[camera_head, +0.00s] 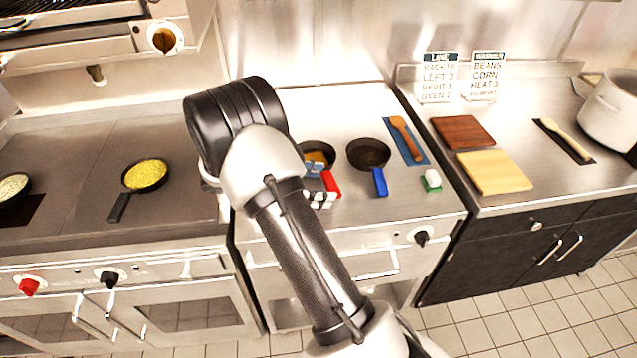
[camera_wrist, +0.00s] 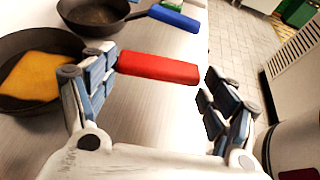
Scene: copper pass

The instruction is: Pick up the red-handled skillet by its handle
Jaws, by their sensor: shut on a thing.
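The red-handled skillet (camera_head: 322,146) is a dark pan with an orange-brown food piece in it, on the steel counter left of the blue-handled skillet. In the wrist view its pan (camera_wrist: 22,46) is at the left, partly cut off, and its red handle (camera_wrist: 158,67) points right. My gripper (camera_head: 319,184) is at this handle, with one finger on each side of it. My arm hides part of the pan in the head view.
The blue-handled skillet (camera_head: 368,154) stands close by on the right. A wooden spatula (camera_head: 404,135) lies on a blue mat, with a small white-and-green item (camera_head: 432,180) nearby. A skillet of yellow food (camera_head: 147,174) is on the left stove. Cutting boards (camera_head: 495,172) lie on the right counter.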

